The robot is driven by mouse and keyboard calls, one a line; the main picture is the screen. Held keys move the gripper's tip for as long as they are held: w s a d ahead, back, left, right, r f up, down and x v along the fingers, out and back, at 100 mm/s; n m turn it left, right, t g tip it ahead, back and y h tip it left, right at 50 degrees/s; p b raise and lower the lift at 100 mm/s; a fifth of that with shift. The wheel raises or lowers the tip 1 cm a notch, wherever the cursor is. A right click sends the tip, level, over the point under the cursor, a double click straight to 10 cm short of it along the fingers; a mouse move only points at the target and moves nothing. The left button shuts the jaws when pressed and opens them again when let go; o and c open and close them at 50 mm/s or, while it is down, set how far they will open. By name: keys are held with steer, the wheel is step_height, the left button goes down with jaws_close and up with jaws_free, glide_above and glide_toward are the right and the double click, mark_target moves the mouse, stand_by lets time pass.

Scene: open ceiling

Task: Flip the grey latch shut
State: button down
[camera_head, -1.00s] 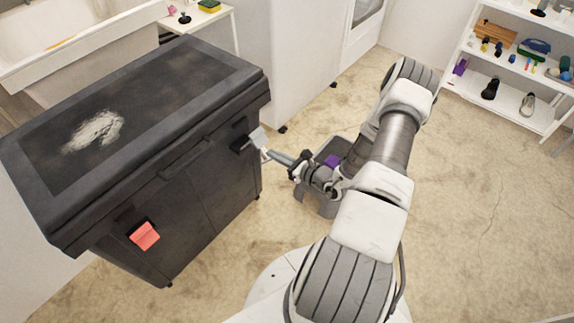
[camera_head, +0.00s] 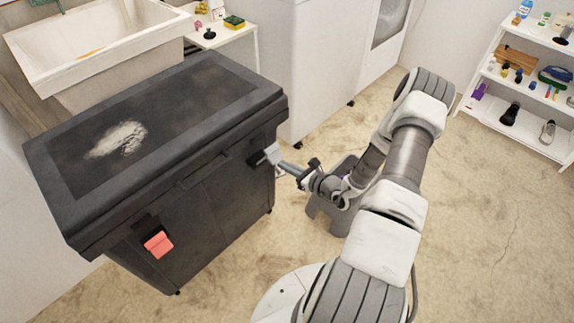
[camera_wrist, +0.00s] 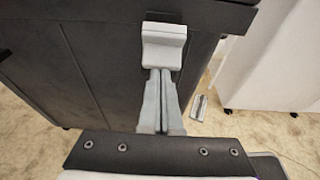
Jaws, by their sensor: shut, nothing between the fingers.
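The grey latch (camera_wrist: 164,45) is a light grey block on a dark mount near the top edge of the black chest's side in the wrist view. In the head view the latch (camera_head: 271,154) is small, sticks out from the chest (camera_head: 215,190) near its right corner, and is partly covered by my fingers. My gripper (camera_wrist: 161,72) is shut and empty. Its fingertips are right at the lower edge of the latch and seem to touch it. In the head view my gripper (camera_head: 280,163) reaches in from the right.
A pink latch (camera_head: 158,244) is on the same chest side, to the left. A grey bin-like object (camera_head: 328,212) stands on the floor beneath my arm. A white cabinet (camera_head: 310,65) stands behind the chest. A shelf (camera_head: 520,110) with shoes is at the far right. Floor between is clear.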

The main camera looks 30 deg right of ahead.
mark_target(273, 149)
steer(key=r+p, duration=0.1)
steer(key=g+p, duration=0.1)
steer(key=w+r+p, duration=0.1)
steer(key=shift+a+r+h, duration=0.25)
steer(key=shift+r+h, duration=0.05)
steer(key=shift+w+a+r+g+h+p, duration=0.2)
steer(key=shift+w+r+g+p, duration=0.2)
steer(key=shift+g+p, duration=0.2)
steer(key=shift+w+a+r+g+h+p, duration=0.1)
steer(key=shift+w+r+g+h+p, duration=0.15)
steer(key=shift+w+g+p, duration=0.35)
steer(key=shift+w+a+r, duration=0.2)
steer(key=shift+w+r, duration=0.15)
steer(key=shift+w, duration=0.2)
steer(key=shift+w+a+r, duration=0.2)
steer(key=shift+w+r, duration=0.15)
steer(key=shift+w, duration=0.15)
steer(key=shift+w, duration=0.1)
